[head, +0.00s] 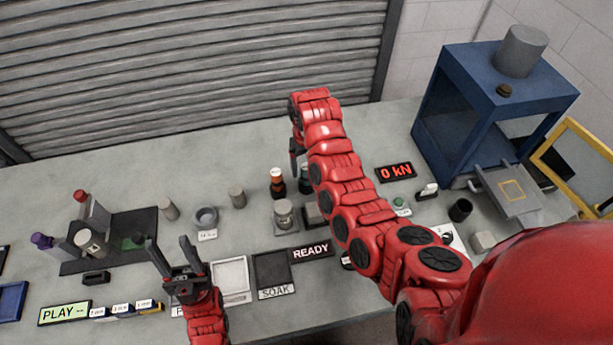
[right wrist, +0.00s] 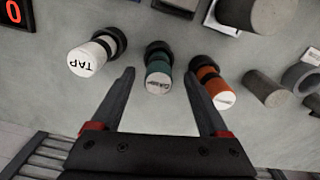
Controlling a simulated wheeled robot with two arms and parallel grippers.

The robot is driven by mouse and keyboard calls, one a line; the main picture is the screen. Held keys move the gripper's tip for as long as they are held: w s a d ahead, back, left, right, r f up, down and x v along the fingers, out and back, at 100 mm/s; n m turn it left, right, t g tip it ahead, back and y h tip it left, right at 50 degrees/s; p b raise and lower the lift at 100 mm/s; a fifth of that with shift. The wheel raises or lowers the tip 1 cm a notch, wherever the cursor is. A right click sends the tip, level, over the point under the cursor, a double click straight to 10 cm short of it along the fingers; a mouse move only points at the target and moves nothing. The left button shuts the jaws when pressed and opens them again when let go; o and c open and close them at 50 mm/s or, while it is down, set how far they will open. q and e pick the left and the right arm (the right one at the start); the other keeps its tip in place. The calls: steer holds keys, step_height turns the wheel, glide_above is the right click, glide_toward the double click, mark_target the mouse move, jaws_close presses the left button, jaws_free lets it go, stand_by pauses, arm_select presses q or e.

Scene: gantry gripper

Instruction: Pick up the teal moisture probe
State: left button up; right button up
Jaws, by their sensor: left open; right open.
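The teal moisture probe (right wrist: 159,64) stands in a dark round base in the right wrist view, its white lettered end toward the camera. In the head view only a sliver of teal (head: 305,178) shows beside my right arm. My right gripper (right wrist: 160,76) is open, and the probe's end appears between its fingertips. The jaws are not closed on it, and I cannot tell how far off they are in depth. In the head view my right gripper (head: 296,158) points down over the bench. My left gripper (head: 169,243) is open and empty at the front left.
An orange probe (right wrist: 208,82) and a white TAP probe (right wrist: 92,54) flank the teal one closely. Grey cylinders (right wrist: 264,88) stand to the right. A blue press frame (head: 432,120) with a yellow guard is at the right. The bench's back left (head: 140,165) is clear.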

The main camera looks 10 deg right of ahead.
mark_target(307, 176)
steer(key=shift+f+p, duration=0.6)
steer(key=shift+w+f+p, duration=0.2)
steer(key=shift+f+p, duration=0.3)
steer(key=shift+f, duration=1.75)
jaws_close()
